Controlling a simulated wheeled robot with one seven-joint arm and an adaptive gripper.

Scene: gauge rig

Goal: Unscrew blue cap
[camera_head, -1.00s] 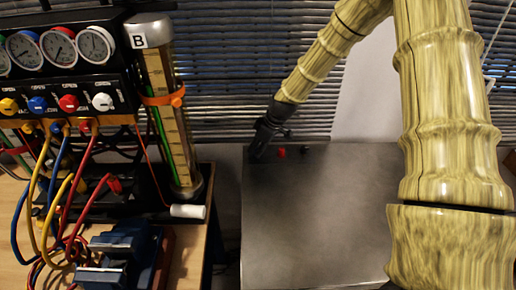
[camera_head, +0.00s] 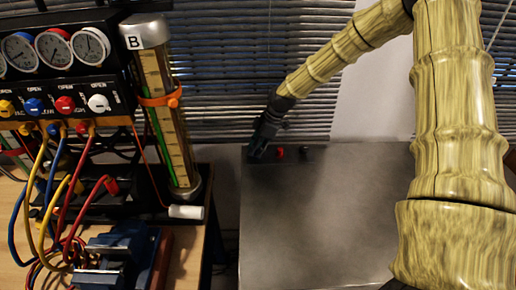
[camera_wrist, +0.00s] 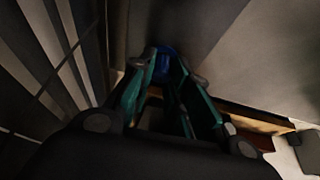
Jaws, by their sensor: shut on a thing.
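The blue cap (camera_wrist: 165,60) shows in the wrist view between the tips of my gripper's two teal fingers (camera_wrist: 163,75). The fingers are shut on it, and they hide part of its sides. In the head view my gripper (camera_head: 259,147) points down at the far left corner of the grey worktop. I cannot make out the blue cap there, as the gripper covers that spot. I cannot tell whether the cap is still seated or loose.
A red cap (camera_head: 280,153) and a dark cap (camera_head: 305,151) stand right of my gripper on the grey worktop (camera_head: 310,220), which is otherwise bare. Left are a gauge panel (camera_head: 60,100) with hoses, a tall cylinder (camera_head: 165,110) and a blue vise (camera_head: 120,250). Blinds hang behind.

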